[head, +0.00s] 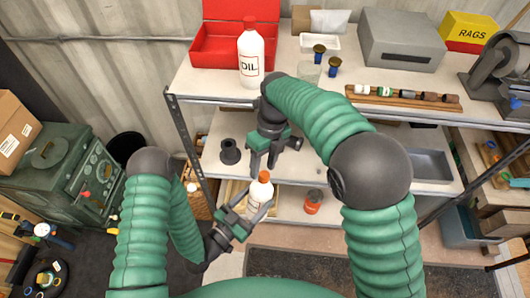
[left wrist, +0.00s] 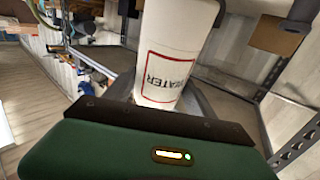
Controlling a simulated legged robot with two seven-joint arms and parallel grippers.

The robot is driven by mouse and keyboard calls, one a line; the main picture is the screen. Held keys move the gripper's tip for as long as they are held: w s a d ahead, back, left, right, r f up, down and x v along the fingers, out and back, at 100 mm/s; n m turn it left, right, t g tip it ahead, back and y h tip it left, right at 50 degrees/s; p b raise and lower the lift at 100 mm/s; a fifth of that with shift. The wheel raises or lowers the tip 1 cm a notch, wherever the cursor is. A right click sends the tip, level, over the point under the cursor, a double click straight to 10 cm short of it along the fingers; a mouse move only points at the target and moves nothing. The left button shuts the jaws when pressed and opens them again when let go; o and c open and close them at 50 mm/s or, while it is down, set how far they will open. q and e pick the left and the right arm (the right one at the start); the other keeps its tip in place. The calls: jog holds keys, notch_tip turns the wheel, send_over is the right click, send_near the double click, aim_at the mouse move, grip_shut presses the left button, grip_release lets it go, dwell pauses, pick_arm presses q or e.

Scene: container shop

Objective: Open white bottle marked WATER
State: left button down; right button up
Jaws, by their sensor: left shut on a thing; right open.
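The white bottle marked WATER (head: 260,191) has an orange cap (head: 264,176) and is held in front of the shelf in the head view. My left gripper (head: 250,208) is shut around the bottle's body. In the left wrist view the bottle (left wrist: 176,50) fills the middle, its red-framed WATER label upside down and its top out of the picture. My right gripper (head: 266,164) is open, pointing down just above the orange cap. I cannot tell whether its fingers touch the cap.
A white bottle marked OIL (head: 250,58) stands on the top shelf beside an open red box (head: 212,48). A black spool-like part (head: 230,152) is on the middle shelf. An orange container (head: 312,203) sits lower. A grey metal shelf post (head: 190,147) stands left of the grippers.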

jog(key=shift+x, duration=0.85)
jog(key=shift+c, duration=0.4)
jog(key=shift+a, duration=0.1)
grip_shut()
jog(key=shift+s+r, duration=0.1)
